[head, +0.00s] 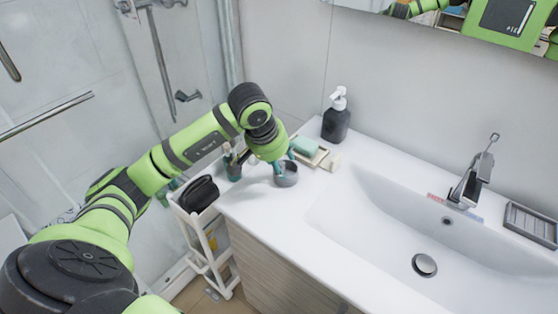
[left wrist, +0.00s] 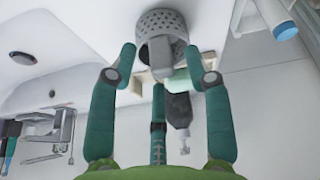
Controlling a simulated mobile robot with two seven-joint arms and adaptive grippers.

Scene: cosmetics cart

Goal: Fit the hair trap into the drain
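The hair trap (head: 287,178) is a small grey perforated cup standing on the white counter, left of the basin. In the left wrist view the hair trap (left wrist: 160,22) shows its holes and a grey post in the middle. My left gripper (head: 283,164) is right at the trap, pointing down. In the left wrist view the fingers of my left gripper (left wrist: 161,58) are spread, one to each side of the post; whether they touch the trap I cannot tell. The drain (head: 424,265), with a round silver centre, is in the basin floor. My right gripper is not in view.
A soap dish with green soap (head: 305,146) and a dark pump bottle (head: 336,118) stand behind the trap. A brush cup (head: 233,168) is left of it. The basin (head: 365,215) is otherwise clear; the tap (head: 472,180) rises behind the drain.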

